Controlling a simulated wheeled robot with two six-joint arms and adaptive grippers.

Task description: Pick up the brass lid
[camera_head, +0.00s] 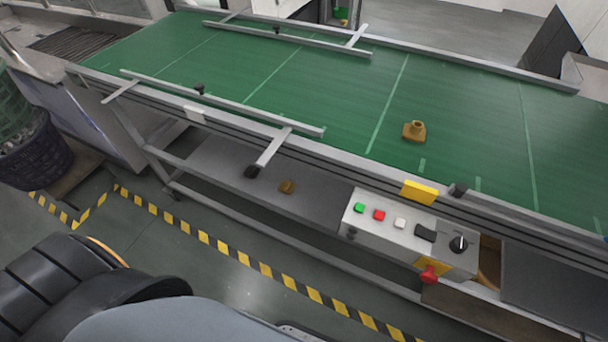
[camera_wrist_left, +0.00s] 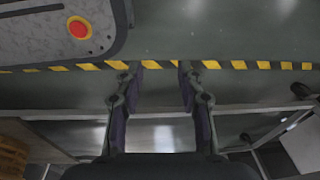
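A brass-coloured piece (camera_head: 414,131) with a squarish base and a short raised neck stands on the green conveyor belt in the head view, right of centre. A smaller brownish-brass piece (camera_head: 287,187) sits on the grey shelf below the belt's near edge. I cannot tell for sure which of the two is the lid. My left gripper (camera_wrist_left: 155,75) shows in the left wrist view with its two fingers apart and nothing between them, above the floor with its striped tape. Neither brass piece shows in that view. My right gripper is not in view.
The green belt (camera_head: 330,110) is mostly clear around the brass piece. A metal guide rail (camera_head: 230,105) runs along its near left side. A control box (camera_head: 405,230) with buttons and a red knob juts out at the front. A dark basket (camera_head: 35,155) stands at the left.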

